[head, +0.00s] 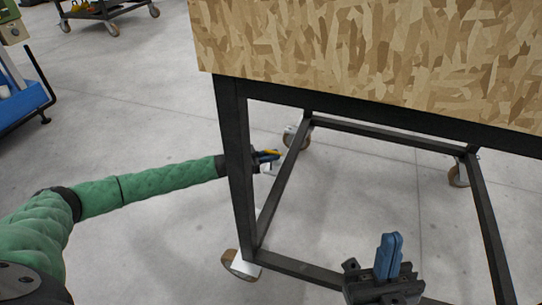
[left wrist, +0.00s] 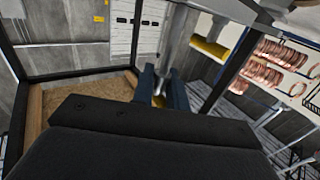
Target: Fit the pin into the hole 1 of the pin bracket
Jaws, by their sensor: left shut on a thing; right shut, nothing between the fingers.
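My left gripper (head: 268,160) is at the end of the green arm, beside the black leg of the wheeled table. In the left wrist view its two blue fingers (left wrist: 160,90) are closed around a small, pale and yellowish thing. It appears to be the pin, but it is small and mostly hidden by the fingers. My right gripper (head: 389,255) is at the bottom of the head view, its blue fingers pressed together and empty. I cannot make out the pin bracket or its hole 1 in either view.
A wheeled table with a chipboard top (head: 370,60) and black frame (head: 236,170) stands in front. A blue machine (head: 20,100) is at the left. Copper coils (left wrist: 290,60) hang at the right in the left wrist view. The grey floor (head: 140,130) is mostly clear.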

